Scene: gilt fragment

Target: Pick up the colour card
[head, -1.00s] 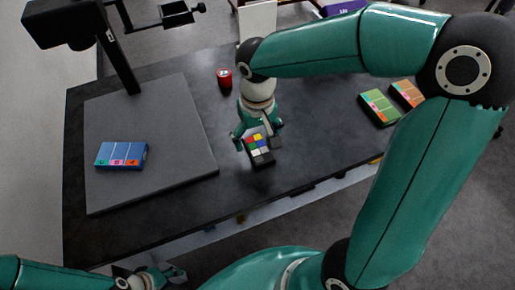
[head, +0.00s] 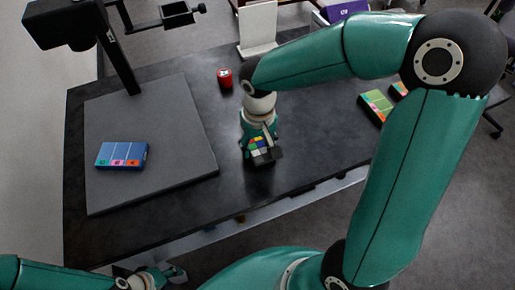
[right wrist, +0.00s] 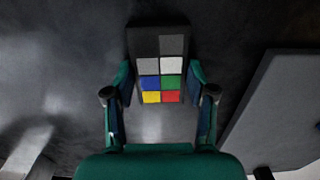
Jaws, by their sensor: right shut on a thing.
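The colour card (head: 266,153) is a small dark block with grey, white, blue, green, yellow and red patches. It is near the middle of the black table. In the right wrist view the card (right wrist: 159,70) lies between the two fingers. My right gripper (head: 260,143) is shut on its sides; the fingertips (right wrist: 160,78) meet its left and right edges. I cannot tell whether the card is clear of the table. My left gripper (head: 165,277) is at the bottom edge of the head view, away from the card; its opening is unclear.
A grey board (head: 180,179) with a blue box (head: 122,154) on it lies left, under a black stand (head: 118,62). A red can (head: 225,78) stands behind my right gripper. A green box (head: 375,105) is at the right. The table front is clear.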

